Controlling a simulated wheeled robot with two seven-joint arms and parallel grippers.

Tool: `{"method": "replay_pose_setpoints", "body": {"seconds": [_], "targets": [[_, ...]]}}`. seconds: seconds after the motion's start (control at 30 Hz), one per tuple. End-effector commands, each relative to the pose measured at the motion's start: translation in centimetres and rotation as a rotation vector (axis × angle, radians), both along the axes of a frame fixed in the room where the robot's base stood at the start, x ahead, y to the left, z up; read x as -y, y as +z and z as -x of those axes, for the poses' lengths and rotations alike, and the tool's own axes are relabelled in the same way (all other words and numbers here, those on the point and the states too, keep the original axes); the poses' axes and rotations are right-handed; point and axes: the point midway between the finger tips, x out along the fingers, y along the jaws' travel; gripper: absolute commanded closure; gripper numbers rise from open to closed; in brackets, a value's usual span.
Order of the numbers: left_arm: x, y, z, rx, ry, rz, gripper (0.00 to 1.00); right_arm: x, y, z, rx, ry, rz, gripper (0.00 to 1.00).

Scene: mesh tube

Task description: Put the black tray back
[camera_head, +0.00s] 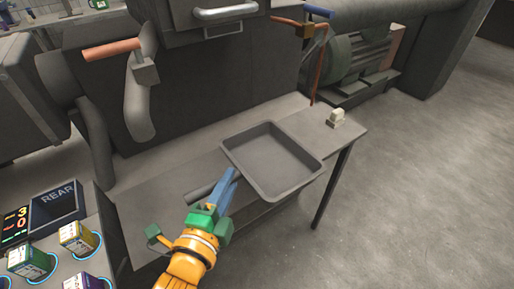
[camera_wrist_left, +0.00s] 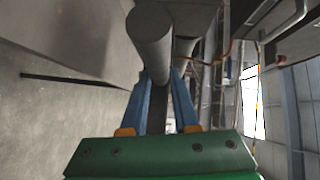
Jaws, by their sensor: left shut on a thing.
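The tray (camera_head: 272,158), dark grey, empty and rectangular with raised walls, is over the grey table (camera_head: 160,190), its near corner past the table's front edge. I cannot tell whether it touches the top. My left gripper (camera_head: 230,174), with blue fingers, is at the tray's left side, shut on its round bar handle (camera_head: 200,191). In the left wrist view the handle (camera_wrist_left: 150,38) runs between the fingers of the gripper (camera_wrist_left: 163,95), its round end facing the camera. The tray's wall hides part of the table. My right gripper is not in view.
A small pale object (camera_head: 336,117) stands on the table's right end. A dark machine with a handle (camera_head: 225,12) and an orange-gripped lever (camera_head: 112,50) rises behind. A green motor (camera_head: 360,55) stands at back right. A panel with a REAR screen (camera_head: 57,203) is at left.

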Motion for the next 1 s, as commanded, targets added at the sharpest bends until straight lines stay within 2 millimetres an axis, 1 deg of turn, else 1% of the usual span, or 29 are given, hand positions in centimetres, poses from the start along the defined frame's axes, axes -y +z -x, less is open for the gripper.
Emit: {"method": "replay_pose_setpoints", "body": {"seconds": [0.07, 0.17, 0.2, 0.27, 0.3, 0.37, 0.4, 0.5, 0.67, 0.7, 0.8, 0.87, 1.0], "targets": [[-0.1, -1.0, -0.7, 0.008, 0.004, 0.002, 1.0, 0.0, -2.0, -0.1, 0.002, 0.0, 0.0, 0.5], [-0.2, -2.7, -2.4, 0.017, -0.001, 0.004, 1.0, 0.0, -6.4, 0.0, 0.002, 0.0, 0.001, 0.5], [-0.4, -2.4, -4.0, 0.006, 0.002, -0.003, 1.0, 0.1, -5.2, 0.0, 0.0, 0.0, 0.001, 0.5], [-0.7, -3.0, -6.1, 0.001, 0.002, -0.004, 1.0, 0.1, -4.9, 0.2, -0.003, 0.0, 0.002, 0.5], [-0.9, -3.5, -7.5, 0.0, 0.004, -0.002, 1.0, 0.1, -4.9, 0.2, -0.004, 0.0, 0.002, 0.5], [-1.1, -4.5, -9.5, 0.0, 0.003, 0.0, 1.0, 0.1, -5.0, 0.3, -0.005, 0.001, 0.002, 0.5], [-1.2, -6.0, -10.3, -0.003, 0.002, 0.0, 1.0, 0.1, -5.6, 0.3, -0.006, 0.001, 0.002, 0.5], [-1.4, -8.2, -12.1, 0.0, 0.001, 0.001, 1.0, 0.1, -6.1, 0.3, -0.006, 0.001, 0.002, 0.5], [-1.5, -10.1, -13.8, 0.002, 0.0, 0.0, 1.0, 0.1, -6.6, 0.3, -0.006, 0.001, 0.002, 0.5], [-1.6, -11.0, -13.9, -0.002, 0.0, 0.004, 1.0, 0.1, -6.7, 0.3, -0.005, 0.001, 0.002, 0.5], [-1.5, -12.7, -13.8, -0.001, 0.0, 0.002, 1.0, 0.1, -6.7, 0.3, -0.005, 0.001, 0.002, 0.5], [-1.5, -13.1, -13.8, 0.0, 0.0, 0.002, 1.0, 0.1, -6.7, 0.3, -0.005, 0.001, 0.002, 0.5], [-1.5, -13.0, -13.8, 0.003, -0.001, 0.001, 1.0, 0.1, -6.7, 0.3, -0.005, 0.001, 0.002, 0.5]]}}
